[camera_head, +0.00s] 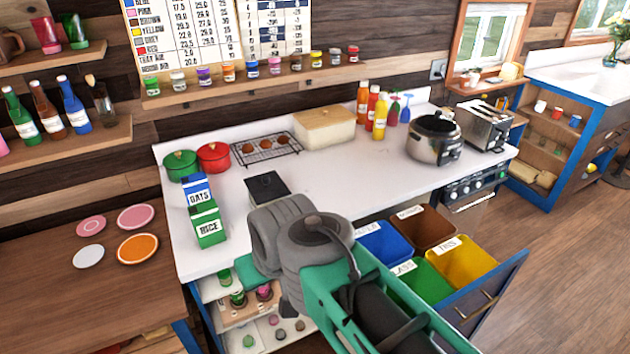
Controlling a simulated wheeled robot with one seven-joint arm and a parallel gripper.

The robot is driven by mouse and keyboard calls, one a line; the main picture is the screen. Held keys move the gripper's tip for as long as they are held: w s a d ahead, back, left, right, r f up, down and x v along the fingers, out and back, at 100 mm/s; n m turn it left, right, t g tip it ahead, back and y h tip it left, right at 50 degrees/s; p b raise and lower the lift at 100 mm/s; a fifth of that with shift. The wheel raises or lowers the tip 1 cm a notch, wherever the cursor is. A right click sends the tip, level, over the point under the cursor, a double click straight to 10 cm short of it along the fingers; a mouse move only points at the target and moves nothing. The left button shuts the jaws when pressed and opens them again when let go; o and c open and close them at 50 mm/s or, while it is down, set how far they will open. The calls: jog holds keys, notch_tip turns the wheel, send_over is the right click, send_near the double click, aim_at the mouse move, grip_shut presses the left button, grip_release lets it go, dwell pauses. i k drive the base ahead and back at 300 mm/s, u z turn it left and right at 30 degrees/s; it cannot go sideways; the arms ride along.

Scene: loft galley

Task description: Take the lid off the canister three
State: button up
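I cannot tell which thing is canister three; no such label is readable. Small jars with coloured lids stand in the open space under the counter, among them a green-lidded jar (238,297) and a pink-lidded jar (264,292). Small loose round pieces (281,334) lie below them. A dark square-topped item (266,187) sits on the counter, partly hidden by my arm. My grey and teal arm fills the lower middle of the view. My gripper's fingers do not show, so I cannot see what they touch.
On the white counter (330,178) are green (180,165) and red (213,157) pots, a rice box (208,225), an oats box (197,190), a cooker (434,138) and a toaster (485,127). An open drawer of bins (465,262) juts out at right. Several spice jars line a wall shelf (240,85).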

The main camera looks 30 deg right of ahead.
aim_at(265, 188)
jog(key=z, duration=0.05)
jog(key=i, duration=1.25)
jog(key=u, duration=0.45)
